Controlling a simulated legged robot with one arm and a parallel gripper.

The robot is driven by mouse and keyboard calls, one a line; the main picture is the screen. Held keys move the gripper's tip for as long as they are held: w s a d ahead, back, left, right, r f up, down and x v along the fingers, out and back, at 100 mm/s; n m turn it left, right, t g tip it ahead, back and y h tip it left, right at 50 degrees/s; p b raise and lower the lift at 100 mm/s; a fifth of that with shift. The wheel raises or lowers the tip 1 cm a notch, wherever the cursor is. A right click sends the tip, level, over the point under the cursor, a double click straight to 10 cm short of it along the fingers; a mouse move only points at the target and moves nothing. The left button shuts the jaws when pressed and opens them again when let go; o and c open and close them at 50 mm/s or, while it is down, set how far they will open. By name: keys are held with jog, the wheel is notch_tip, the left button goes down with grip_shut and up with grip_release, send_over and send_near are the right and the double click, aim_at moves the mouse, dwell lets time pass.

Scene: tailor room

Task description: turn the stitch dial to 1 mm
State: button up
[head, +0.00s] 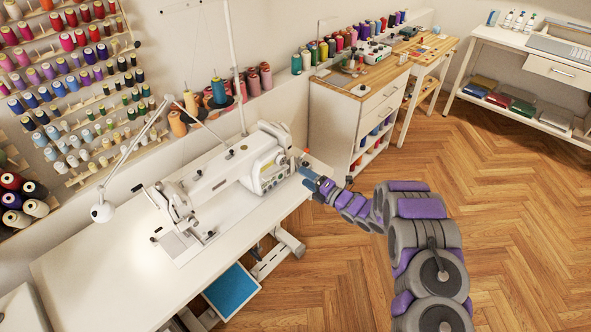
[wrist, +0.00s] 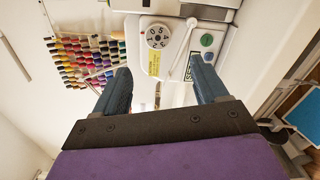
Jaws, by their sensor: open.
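The white sewing machine (head: 225,172) stands on a white table in the head view. My gripper (head: 309,174) is at the right end of the machine, close to its end panel. In the wrist view my gripper (wrist: 160,82) is open, its two blue-grey fingers apart with nothing between them. The round stitch dial (wrist: 158,37) with dark number marks lies on the machine's panel beyond the fingertips, nearer the left finger. The fingers look apart from the dial. Which number is set is too small to tell. A white lever (wrist: 183,50) and a green button (wrist: 207,40) are right of the dial.
The white table (head: 95,262) carries the machine, with a blue pedal (head: 231,291) below. A lamp (head: 103,211) stands at left. A wooden-topped cabinet (head: 352,90) is behind my gripper. Racks of thread spools (head: 75,85) cover the wall. The floor at right is clear.

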jog(key=v, duration=0.7)
jog(key=shift+s+p, duration=0.15)
jog(key=shift+p, duration=0.25)
jog(key=shift+a, duration=0.1)
jog(key=shift+c, duration=0.6)
jog(key=a+r+m+p, duration=0.1)
jog(key=a+r+m+h+p, duration=0.1)
jog(key=m, duration=0.1)
jog(key=a+r+m+t+p, duration=0.1)
jog(key=m+p, duration=0.1)
jog(key=shift+s+a+h, duration=0.25)
jog(key=shift+s+h, duration=0.05)
jog(key=shift+c, duration=0.8)
jog(key=m+t+h+p, duration=0.1)
jog(key=m+h+p, duration=0.25)
jog(key=m, duration=0.45)
send_near(283, 162)
jog(key=shift+h, duration=0.35)
jog(key=x, duration=0.8)
jog(key=shift+a+r, duration=0.15)
jog(key=shift+r, duration=0.1)
jog(key=shift+c, duration=0.2)
